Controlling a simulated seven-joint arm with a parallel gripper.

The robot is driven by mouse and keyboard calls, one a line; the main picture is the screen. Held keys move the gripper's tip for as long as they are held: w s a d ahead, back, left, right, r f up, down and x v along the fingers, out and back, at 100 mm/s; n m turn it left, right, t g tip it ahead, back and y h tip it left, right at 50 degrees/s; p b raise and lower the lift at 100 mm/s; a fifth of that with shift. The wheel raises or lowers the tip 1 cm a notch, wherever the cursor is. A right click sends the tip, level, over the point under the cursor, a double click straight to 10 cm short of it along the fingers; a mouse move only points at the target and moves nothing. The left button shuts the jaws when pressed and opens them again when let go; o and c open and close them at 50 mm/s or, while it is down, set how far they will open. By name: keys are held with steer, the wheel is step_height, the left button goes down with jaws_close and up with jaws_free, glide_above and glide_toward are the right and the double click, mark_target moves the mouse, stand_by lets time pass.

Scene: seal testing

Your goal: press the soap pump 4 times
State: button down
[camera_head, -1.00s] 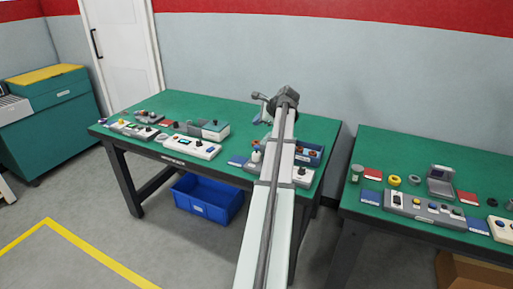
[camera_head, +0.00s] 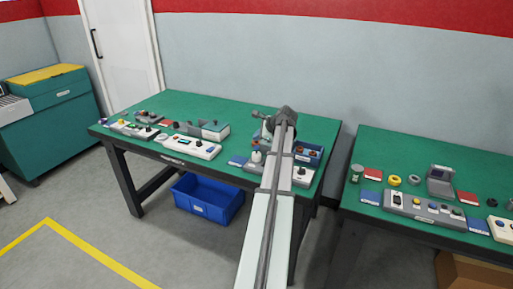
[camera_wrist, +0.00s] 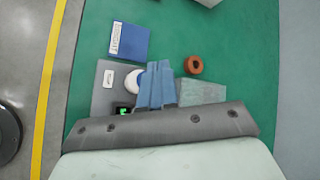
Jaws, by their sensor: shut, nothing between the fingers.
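The soap pump seems to be the white rounded thing (camera_head: 257,156) near the front edge of the middle table. In the wrist view a white round top (camera_wrist: 133,80), likely the same pump, stands on a grey base plate (camera_wrist: 103,99). My gripper (camera_wrist: 157,67) is shut and empty, its blue fingers pointing down just right of the white top and covering its right edge. I cannot tell whether they touch it. In the head view the fingers are small and largely lost behind my arm.
Beside the pump are a blue card (camera_wrist: 130,41), an orange ring (camera_wrist: 194,65) and a greyish-green block (camera_wrist: 203,91). A blue tray (camera_head: 314,151) is to the right in the head view. Panels with buttons (camera_head: 192,146) lie left. Bare green tabletop (camera_head: 322,130) lies behind.

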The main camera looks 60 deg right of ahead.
mark_target(258, 147)
steer(key=shift+f, duration=0.7)
steer(key=shift+f, duration=0.1)
stand_by(1.6)
steer(key=shift+f, duration=0.3)
steer(key=shift+f, duration=0.85)
stand_by(1.3)
steer(key=shift+r, duration=1.25)
steer(key=shift+r, duration=0.1)
steer(key=shift+r, duration=2.45)
